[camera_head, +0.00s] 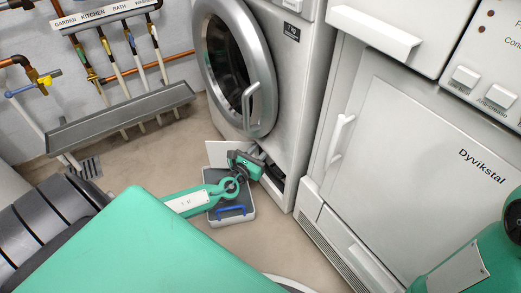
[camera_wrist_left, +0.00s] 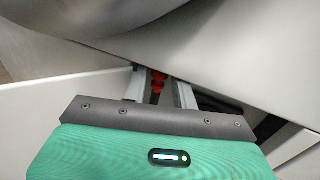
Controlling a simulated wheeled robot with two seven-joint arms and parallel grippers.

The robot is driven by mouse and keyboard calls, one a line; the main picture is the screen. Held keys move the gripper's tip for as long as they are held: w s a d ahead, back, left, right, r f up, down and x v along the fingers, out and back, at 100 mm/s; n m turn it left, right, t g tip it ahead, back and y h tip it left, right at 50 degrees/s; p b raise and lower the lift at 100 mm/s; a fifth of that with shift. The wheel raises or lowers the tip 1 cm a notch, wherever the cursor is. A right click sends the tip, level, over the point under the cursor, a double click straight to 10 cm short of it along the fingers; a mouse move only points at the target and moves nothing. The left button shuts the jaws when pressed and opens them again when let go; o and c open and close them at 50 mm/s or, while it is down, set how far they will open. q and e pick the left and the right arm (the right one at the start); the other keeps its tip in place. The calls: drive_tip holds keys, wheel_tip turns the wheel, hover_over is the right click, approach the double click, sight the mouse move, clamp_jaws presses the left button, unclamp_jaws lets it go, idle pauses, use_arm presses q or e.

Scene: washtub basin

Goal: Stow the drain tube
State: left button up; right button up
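My left gripper (camera_head: 264,161) reaches into the low service opening (camera_head: 273,174) at the washing machine's front corner. In the left wrist view its two grey fingers (camera_wrist_left: 159,88) stand apart. A red part (camera_wrist_left: 157,80) shows in the gap between them, deeper in; I cannot tell whether a finger touches it. A dark shape (camera_wrist_left: 228,105) lies in the opening right of the fingers; I cannot tell whether it is the drain tube. No drain tube is clearly visible, and the opening's inside is mostly hidden. My right gripper is out of view.
The washing machine (camera_head: 290,100) has an open white flap (camera_head: 216,152) beside the opening. A shallow grey tray (camera_head: 240,217) with a blue piece (camera_head: 231,211) sits on the floor under my left wrist. A white appliance (camera_head: 400,160) stands to the right. A floor drain (camera_head: 90,167) is at left.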

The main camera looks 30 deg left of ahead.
use_arm(q)
clamp_jaws()
drive_tip(key=shift+f+b, duration=0.55)
drive_tip(key=shift+f, duration=0.1)
unclamp_jaws()
drive_tip(key=s+p, duration=0.4)
drive_tip(key=s, duration=1)
drive_tip(key=shift+p, duration=0.3)
